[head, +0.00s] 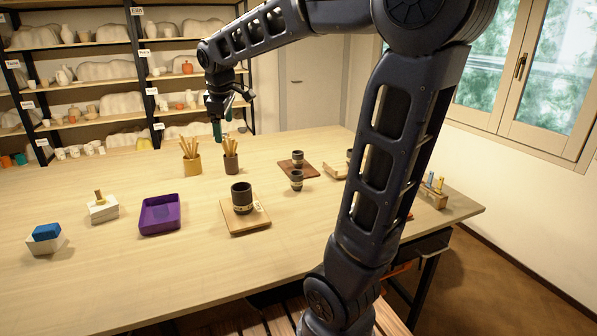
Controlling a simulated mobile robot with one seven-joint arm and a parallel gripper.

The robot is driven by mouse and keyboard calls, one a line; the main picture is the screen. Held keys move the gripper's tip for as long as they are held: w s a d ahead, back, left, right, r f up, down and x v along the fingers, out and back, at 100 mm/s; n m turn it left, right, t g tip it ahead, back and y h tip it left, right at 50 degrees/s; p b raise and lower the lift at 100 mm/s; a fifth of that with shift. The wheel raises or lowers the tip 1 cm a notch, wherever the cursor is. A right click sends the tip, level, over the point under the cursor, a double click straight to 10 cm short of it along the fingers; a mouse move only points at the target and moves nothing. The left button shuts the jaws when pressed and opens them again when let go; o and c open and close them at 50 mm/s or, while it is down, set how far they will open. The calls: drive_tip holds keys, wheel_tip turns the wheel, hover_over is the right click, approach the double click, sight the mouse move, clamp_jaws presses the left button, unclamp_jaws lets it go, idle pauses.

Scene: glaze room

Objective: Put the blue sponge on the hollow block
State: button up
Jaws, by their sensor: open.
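The blue sponge (47,231) lies on top of a pale block (43,246) at the left front of the table. A second pale block (104,212) stands to its right and farther back, with a small tan piece (99,197) on top. Both blocks are small here, and I cannot tell which one is hollow. My gripper (221,132) is open and appears empty, high over the back of the table, pointing down. It is well apart from the sponge and both blocks.
A purple tray (160,229) stands right of the second block. A dark cup (241,195) stands on a wooden board (260,221). Two pots of sticks (191,166) (230,164) and more cups (296,180) stand behind.

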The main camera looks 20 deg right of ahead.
drive_tip(key=s+d+f+m, duration=0.4)
drive_tip(key=s+d+m, duration=0.2)
drive_tip(key=s, duration=0.4)
drive_tip(key=s+d+f+m, duration=0.4)
drive_tip(key=s+d+m, duration=0.2)
drive_tip(key=s+d, duration=0.3)
drive_tip(key=shift+s+f+m+t, duration=0.3)
drive_tip(key=shift+s+f, duration=0.1)
drive_tip(key=shift+s, duration=0.4)
drive_tip(key=shift+o, duration=0.4)
